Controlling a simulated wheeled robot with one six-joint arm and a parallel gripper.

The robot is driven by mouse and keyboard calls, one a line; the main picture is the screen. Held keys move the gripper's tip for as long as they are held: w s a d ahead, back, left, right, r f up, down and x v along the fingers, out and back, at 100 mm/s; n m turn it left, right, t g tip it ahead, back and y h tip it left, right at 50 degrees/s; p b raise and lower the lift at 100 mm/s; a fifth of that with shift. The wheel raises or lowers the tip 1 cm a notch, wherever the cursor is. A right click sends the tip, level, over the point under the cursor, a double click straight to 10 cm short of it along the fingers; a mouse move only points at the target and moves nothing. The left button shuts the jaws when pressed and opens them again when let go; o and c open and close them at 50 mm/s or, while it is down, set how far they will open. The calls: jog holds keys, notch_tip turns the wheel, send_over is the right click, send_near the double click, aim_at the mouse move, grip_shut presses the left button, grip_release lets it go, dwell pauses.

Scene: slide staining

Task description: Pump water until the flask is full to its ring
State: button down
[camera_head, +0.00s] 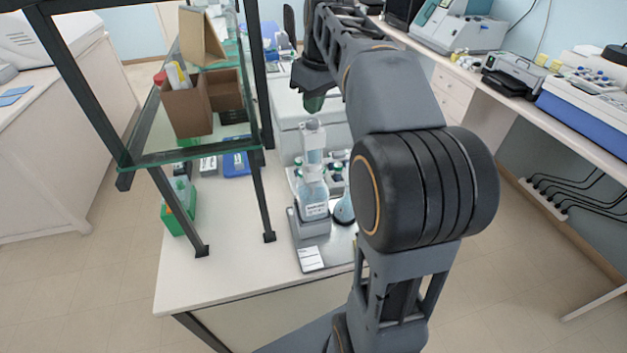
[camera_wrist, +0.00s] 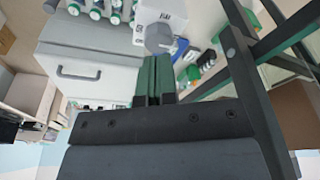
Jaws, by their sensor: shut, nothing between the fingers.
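A bottle-top dispenser (camera_head: 314,145) with a white pump body stands upright on a clear labelled bottle (camera_head: 314,198), which rests on a grey block. A small bluish flask (camera_head: 343,209) stands to its right, partly hidden by my arm; its ring and fill level are too small to tell. My gripper (camera_head: 315,102) is shut and empty above the dispenser's top, apparently with a small gap. In the wrist view, its green fingers (camera_wrist: 155,62) are together, and the round grey pump top (camera_wrist: 159,38) shows just past their tips. The flask cannot be made out there.
A grey tray (camera_head: 340,249) with a white card lies under the flask area. A glass-shelved rack (camera_head: 200,153) with dark posts stands close on the left, holding cardboard boxes (camera_head: 187,108). Green-capped bottles (camera_head: 333,172) stand behind the dispenser. The bench front (camera_head: 215,280) is mostly clear.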

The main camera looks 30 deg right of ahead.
aim_at(312, 121)
jog(key=shift+f, duration=0.25)
jog(key=shift+f+b, duration=1.1)
jog(key=shift+f, duration=0.3)
dwell(0.4)
jog(key=shift+r+p, duration=1.5)
jog(key=shift+r, duration=0.15)
notch_tip(312, 121, up, 3)
jog(key=p, duration=0.3)
jog(key=shift+r, duration=0.1)
jog(key=shift+r+p, duration=0.35)
jog(key=shift+r, duration=0.55)
